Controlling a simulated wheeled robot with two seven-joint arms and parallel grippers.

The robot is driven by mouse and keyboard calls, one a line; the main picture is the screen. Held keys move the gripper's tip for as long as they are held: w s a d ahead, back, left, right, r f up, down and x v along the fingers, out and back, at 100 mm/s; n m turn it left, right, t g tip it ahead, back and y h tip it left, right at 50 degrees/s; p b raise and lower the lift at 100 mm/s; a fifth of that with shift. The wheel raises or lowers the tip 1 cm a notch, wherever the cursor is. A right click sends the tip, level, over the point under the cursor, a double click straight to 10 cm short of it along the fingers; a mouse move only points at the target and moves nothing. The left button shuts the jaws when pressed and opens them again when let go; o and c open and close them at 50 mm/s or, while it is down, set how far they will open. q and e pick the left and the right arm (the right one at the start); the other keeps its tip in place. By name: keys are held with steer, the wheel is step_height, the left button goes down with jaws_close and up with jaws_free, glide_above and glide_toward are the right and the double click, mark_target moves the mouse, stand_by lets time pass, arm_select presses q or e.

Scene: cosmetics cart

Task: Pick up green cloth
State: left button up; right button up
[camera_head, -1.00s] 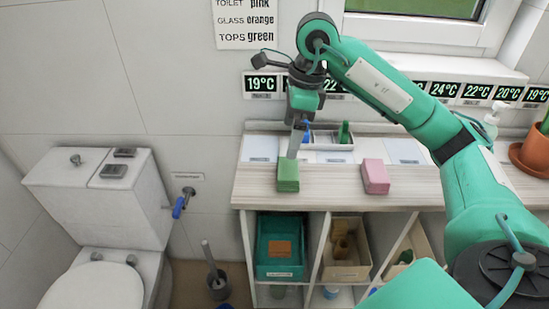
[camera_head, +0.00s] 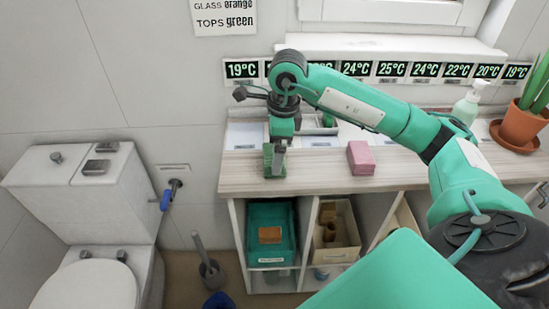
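The green cloth (camera_head: 268,163) is a small folded block standing near the front left edge of the countertop (camera_head: 318,172). My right gripper (camera_head: 279,160) has come down over it, with a grey finger in front of the cloth's right side. The finger hides part of the cloth. I cannot tell whether the fingers are closed on it; it appears to be still at the counter. My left gripper is not in view.
A pink cloth (camera_head: 360,157) lies to the right on the counter. A tray (camera_head: 318,126) stands behind the gripper. A soap bottle (camera_head: 467,107) and potted plant (camera_head: 519,126) stand at the far right. Bins, including a teal one (camera_head: 271,254), fill the shelves below. A toilet (camera_head: 88,245) is at left.

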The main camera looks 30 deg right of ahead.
step_height(320, 180, down, 2)
steer(key=shift+a+f, duration=0.1)
steer(key=shift+f, duration=0.15)
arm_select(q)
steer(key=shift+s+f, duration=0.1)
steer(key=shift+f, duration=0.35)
arm_select(e)
steer(key=c, duration=0.9)
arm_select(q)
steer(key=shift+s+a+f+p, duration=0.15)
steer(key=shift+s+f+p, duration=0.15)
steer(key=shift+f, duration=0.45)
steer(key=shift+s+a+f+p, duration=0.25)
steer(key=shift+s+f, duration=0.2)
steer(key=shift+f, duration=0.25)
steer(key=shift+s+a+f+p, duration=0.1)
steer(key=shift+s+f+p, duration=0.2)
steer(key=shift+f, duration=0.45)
arm_select(e)
step_height(320, 180, up, 20)
